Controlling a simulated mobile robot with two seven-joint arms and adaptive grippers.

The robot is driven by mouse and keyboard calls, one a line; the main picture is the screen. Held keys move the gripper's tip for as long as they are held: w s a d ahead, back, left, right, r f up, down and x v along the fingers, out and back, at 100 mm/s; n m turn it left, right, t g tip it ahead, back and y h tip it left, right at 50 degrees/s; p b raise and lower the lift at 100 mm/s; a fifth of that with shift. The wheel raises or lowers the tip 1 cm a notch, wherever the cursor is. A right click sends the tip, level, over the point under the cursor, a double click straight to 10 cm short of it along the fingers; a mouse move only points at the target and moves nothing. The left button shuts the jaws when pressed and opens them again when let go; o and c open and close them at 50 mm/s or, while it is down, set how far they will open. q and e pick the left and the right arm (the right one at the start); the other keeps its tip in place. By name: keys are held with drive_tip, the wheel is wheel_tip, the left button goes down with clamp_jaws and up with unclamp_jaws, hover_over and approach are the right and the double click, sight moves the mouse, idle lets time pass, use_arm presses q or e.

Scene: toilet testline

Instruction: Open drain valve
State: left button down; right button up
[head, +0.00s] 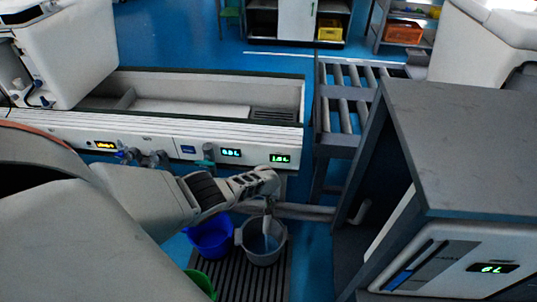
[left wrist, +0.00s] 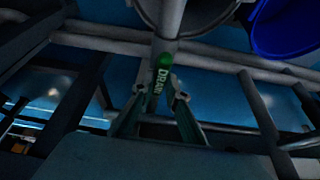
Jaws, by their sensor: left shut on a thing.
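The drain valve's green handle (left wrist: 160,82), lettered "DRAIN", lies between the two fingers of my left gripper (left wrist: 161,94) in the left wrist view. The gripper is shut on it. A grey pipe runs past the handle's far end. In the head view my left arm reaches in from the left, its gripper end below the test line's front panel (head: 185,150) and above a grey bucket (head: 250,250). The handle cannot be made out there. My right gripper is in neither view.
A blue bucket (head: 209,241) and a green bucket (head: 201,281) stand beside the grey one on a slatted grate (head: 240,285). A grey-topped cabinet (head: 460,140) with a "6L" display stands at right. A roller conveyor (head: 345,100) lies behind. Pipes and frame bars surround the left gripper closely.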

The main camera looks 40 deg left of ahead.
use_arm(q)
drive_tip(key=shift+s+f+n, duration=0.1)
drive_tip(key=shift+n, duration=0.2)
idle(0.4)
drive_tip(key=c, duration=2)
unclamp_jaws()
drive_tip(key=shift+d+r, duration=0.1)
drive_tip(key=shift+r, duration=0.2)
drive_tip(key=shift+v, duration=3.45)
